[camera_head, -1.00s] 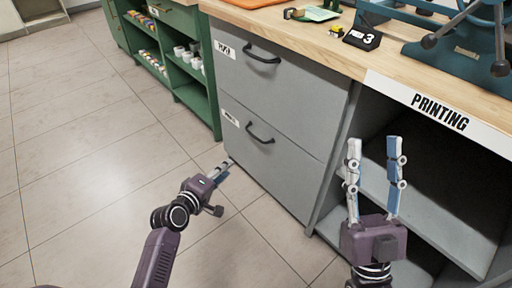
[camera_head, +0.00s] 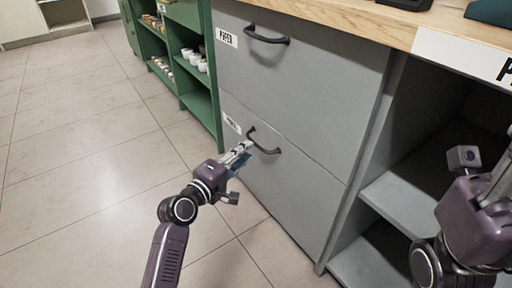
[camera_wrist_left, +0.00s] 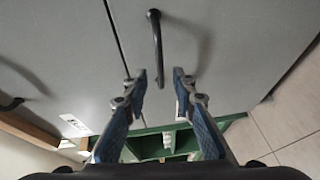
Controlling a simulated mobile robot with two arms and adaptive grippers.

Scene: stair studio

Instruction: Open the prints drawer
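The grey cabinet has two closed drawer fronts. The lower front (camera_head: 290,185) carries a small label (camera_head: 232,123), too small to read surely, and a dark bar handle (camera_head: 264,143). My left gripper (camera_head: 246,148) is at this lower handle. In the left wrist view its blue-padded fingers (camera_wrist_left: 160,78) are open, and the near end of the handle (camera_wrist_left: 157,45) shows between the tips with a gap on each side. I cannot tell how deep the handle lies between them. My right gripper (camera_head: 500,190) is at the right edge, partly cut off.
The upper drawer (camera_head: 310,75), labelled PAPER, has its own handle (camera_head: 267,36). A wooden worktop (camera_head: 360,14) lies above. Open grey shelves (camera_head: 405,200) stand to the right, a green shelf unit (camera_head: 203,100) to the left. The tiled floor (camera_head: 80,180) is clear at left.

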